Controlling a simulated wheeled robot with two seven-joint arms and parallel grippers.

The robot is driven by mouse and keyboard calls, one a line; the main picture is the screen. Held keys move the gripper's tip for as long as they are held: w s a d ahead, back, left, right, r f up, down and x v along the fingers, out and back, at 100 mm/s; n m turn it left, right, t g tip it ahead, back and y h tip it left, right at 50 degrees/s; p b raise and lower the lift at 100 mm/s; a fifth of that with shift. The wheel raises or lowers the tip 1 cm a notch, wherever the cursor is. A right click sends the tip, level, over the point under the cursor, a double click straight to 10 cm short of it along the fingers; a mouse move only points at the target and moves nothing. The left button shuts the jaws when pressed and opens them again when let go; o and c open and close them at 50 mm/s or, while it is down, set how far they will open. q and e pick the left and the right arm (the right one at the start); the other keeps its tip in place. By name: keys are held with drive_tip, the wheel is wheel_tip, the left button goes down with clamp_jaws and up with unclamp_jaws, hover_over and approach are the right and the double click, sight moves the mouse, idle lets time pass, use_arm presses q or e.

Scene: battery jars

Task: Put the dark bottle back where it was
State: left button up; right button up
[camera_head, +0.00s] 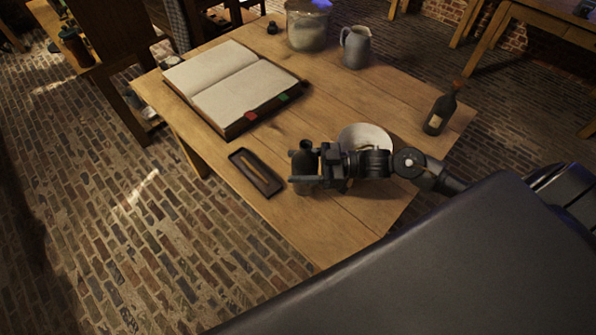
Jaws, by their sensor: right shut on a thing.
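A dark bottle (441,110) with a pale label and a reddish-brown top stands upright on the wooden table (385,95), near its right edge. My right gripper (303,168) is over the front part of the table, well to the left of this bottle. It is shut on a small dark, roughly cylindrical thing (303,187). My left gripper is not in view.
A white bowl (366,134) sits partly behind my right arm. A dark tray (257,172) lies left of the gripper. An open book (232,84), a grey jug (355,48) and a glass jar (307,30) stand further back. Bare wood lies between book and bottle.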

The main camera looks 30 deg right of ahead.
sight(298, 174)
drive_tip(key=shift+w+f, duration=0.1)
drive_tip(key=shift+w, duration=0.05)
wheel_tip(298, 174, down, 3)
drive_tip(key=shift+w, duration=0.15)
drive_tip(key=shift+f, duration=0.15)
drive_tip(key=shift+f, duration=0.2)
drive_tip(key=o, duration=1.2)
